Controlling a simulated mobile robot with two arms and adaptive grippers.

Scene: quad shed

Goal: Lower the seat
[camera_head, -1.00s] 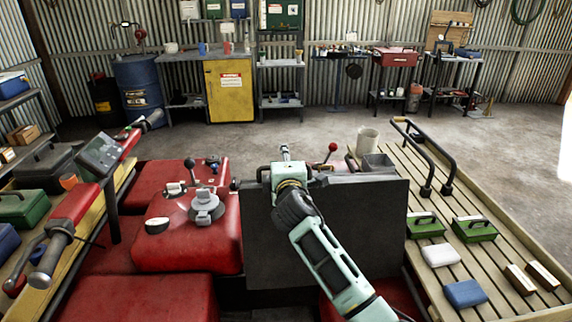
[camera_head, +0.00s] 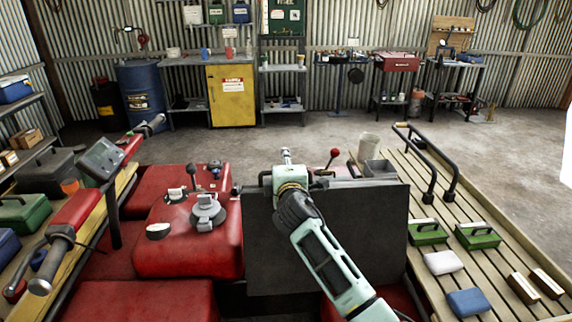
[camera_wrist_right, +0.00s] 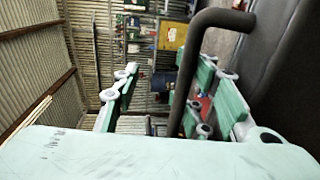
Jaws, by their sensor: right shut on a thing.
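The seat appears to be the dark grey upright panel (camera_head: 340,245) in the middle of the head view, beside the red vehicle body. My right arm reaches over it to its top edge. My right gripper (camera_head: 287,157) is at that edge, towards the left. In the right wrist view a dark bent bar (camera_wrist_right: 183,85) passes between the fingers of my right gripper (camera_wrist_right: 165,80), which is shut on it. The dark panel (camera_wrist_right: 275,65) fills the right of that view. The far side of the panel is hidden in the head view. My left gripper is not in view.
Red bodywork (camera_head: 185,240) with a lever and cap lies left of the panel. The handlebar (camera_head: 70,215) stands further left. A red-knobbed lever (camera_head: 334,154) rises behind the panel. A slatted rack (camera_head: 455,255) with green boxes and blocks is at right. The floor behind is clear.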

